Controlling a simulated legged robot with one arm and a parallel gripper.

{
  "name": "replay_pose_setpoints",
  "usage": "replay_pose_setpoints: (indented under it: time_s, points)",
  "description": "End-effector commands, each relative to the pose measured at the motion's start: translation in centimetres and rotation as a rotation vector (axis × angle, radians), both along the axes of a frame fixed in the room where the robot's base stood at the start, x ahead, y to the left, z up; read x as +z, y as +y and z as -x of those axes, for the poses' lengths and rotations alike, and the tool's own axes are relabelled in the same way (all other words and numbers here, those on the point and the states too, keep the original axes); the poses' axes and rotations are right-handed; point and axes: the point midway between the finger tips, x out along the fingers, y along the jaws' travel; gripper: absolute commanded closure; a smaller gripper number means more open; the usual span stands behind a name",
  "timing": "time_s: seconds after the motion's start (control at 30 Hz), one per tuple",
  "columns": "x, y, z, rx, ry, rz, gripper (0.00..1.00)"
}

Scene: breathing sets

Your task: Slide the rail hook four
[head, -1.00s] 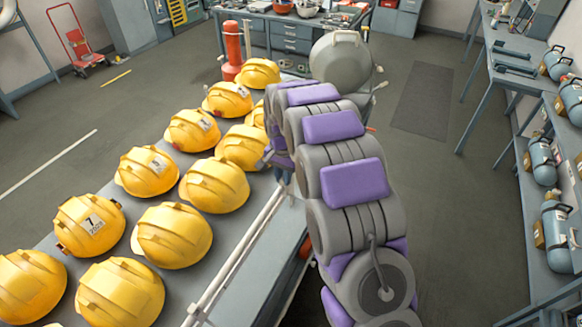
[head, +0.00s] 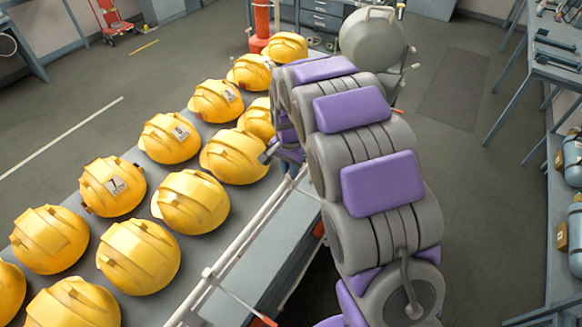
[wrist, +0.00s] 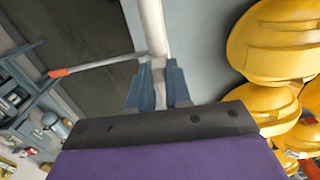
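A white rail (head: 252,238) runs along the right edge of the helmet table. A hook with an orange-red tip (head: 262,320) sticks out from its near end. In the wrist view a pale hook arm with an orange tip (wrist: 100,66) extends left from the white rail (wrist: 150,25). My gripper (wrist: 160,72) has its two blue-grey fingers on either side of a pale part where that hook meets the rail. Whether they grip it is not clear. In the head view my gripper (head: 270,153) is at the rail's far part, largely hidden by my arm. No hook number is readable.
Several yellow helmets (head: 192,202) stand in rows on the grey table (head: 75,212), close beside my gripper. A red cylinder (head: 261,18) stands beyond them. Blue tanks (head: 572,160) sit on a shelf at right. The floor between is clear.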

Motion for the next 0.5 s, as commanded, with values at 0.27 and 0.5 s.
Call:
replay_pose_setpoints:
  time_s: [0.27,0.5]
  points:
    - [0.08,0.03,-0.07,0.000,-0.002,-0.001,0.56]
    - [0.09,-0.05,-0.05,0.000,-0.001,-0.002,0.55]
